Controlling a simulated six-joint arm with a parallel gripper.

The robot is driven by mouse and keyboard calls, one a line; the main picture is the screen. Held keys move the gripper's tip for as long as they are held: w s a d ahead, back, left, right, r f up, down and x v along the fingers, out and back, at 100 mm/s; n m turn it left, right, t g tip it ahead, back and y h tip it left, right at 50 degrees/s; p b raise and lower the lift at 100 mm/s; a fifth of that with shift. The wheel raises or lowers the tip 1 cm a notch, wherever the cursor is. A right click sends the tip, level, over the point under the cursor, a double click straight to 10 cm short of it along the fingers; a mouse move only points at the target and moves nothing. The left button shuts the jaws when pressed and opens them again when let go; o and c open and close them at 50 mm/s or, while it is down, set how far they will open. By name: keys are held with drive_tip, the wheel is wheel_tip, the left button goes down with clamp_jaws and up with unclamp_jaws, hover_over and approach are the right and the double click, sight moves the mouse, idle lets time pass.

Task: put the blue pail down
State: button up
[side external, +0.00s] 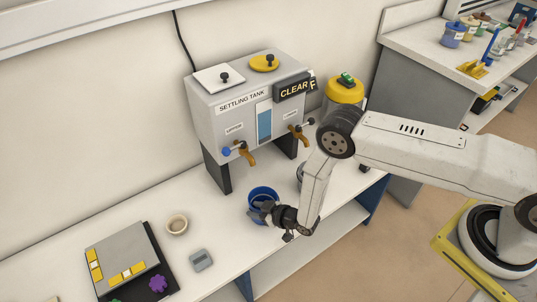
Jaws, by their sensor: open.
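The blue pail (263,192) stands upright on the white bench, in front of the settling tank and a little below its left tap. My gripper (267,209) is open at the near side of the pail. The gripper hides part of the pail's front. I cannot tell whether the fingers touch the pail.
The grey settling tank (232,112) stands behind on dark legs, with a lit "CLEAR" sign (293,88) and two brass taps. A cream cup (177,224), a small grey device (201,260) and a dark board with a grey plate (122,259) lie left. Bench is clear between.

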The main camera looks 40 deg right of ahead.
drive_tip(key=shift+r, duration=0.2)
drive_tip(key=v, duration=1.2)
idle(0.8)
drive_tip(key=w+d+r+m+g+h, duration=0.1)
drive_tip(key=w+d+r+g+h, duration=0.15)
drive_tip(key=r, duration=0.45)
drive_tip(key=w+d+r+m+g+h, duration=0.1)
drive_tip(key=w+d+r+g, duration=0.2)
drive_tip(key=r, duration=0.4)
drive_tip(key=s+d+r+m+g+h, duration=0.1)
drive_tip(key=s+d+r+g, duration=0.1)
drive_tip(key=s+d+r, duration=0.2)
drive_tip(key=s+d+r+m+g+h, duration=0.1)
drive_tip(key=s+d+r, duration=0.4)
drive_tip(key=s+r, duration=0.5)
drive_tip(key=shift+s+m+g, duration=0.3)
drive_tip(key=shift+m+g, duration=0.35)
drive_tip(key=shift+m, duration=0.05)
